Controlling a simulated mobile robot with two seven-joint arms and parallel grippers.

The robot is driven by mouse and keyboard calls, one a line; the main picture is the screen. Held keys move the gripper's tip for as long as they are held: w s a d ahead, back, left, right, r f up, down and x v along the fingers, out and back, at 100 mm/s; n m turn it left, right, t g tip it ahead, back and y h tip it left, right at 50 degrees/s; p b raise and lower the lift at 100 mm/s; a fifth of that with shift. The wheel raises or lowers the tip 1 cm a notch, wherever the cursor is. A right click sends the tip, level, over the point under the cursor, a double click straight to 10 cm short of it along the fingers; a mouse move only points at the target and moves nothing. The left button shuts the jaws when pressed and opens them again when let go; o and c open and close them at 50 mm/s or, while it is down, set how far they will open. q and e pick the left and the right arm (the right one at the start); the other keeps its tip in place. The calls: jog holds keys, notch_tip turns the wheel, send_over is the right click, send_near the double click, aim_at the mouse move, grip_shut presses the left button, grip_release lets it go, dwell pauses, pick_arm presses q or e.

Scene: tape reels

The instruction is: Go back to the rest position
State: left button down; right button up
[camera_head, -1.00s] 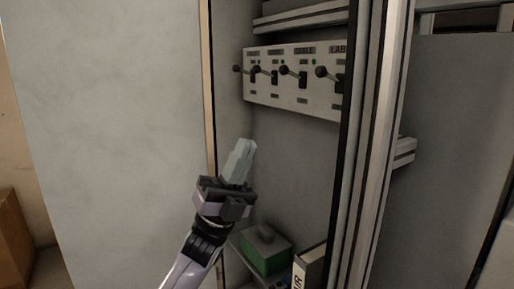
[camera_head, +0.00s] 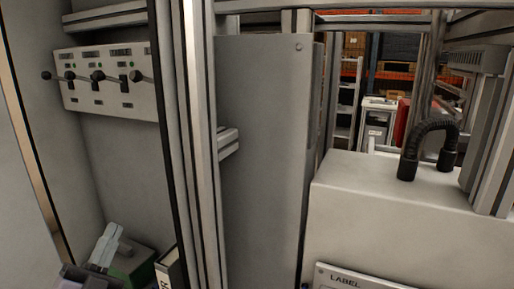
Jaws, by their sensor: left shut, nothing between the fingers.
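My left gripper (camera_head: 103,246) shows at the lower left of the head view, with its pale fingers together and nothing between them. It is in front of the lower part of an open cabinet, near a green box (camera_head: 138,264), which it partly covers. Its wrist is cut off by the bottom edge of the picture. My right gripper is not in view.
A lever panel (camera_head: 110,85) with several black levers is in the cabinet above my gripper. A white binder (camera_head: 168,268) stands beside the green box. Metal frame posts (camera_head: 197,150) and a grey housing (camera_head: 375,215) with a black handle (camera_head: 428,140) fill the right.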

pick_arm(q)
jog(key=s+d+f+n+g+y+p, duration=0.1)
jog(key=s+d+f+n+g+y, duration=0.2)
jog(key=f, duration=0.6)
jog(key=s+d+f+n+g+p, duration=0.1)
jog(key=s+f+n+g+p, duration=0.25)
jog(key=f, duration=0.55)
jog(key=s+d+f+n+g, duration=0.3)
jog(key=s+f+g, duration=0.4)
jog(key=s+f, duration=0.4)
jog(key=shift+s+d+f+n+g+b, duration=0.2)
jog(key=shift+s+n+g+b, duration=0.15)
jog(key=shift+n, duration=0.5)
jog(key=shift+s+a, duration=0.1)
jog(key=shift+a, duration=0.05)
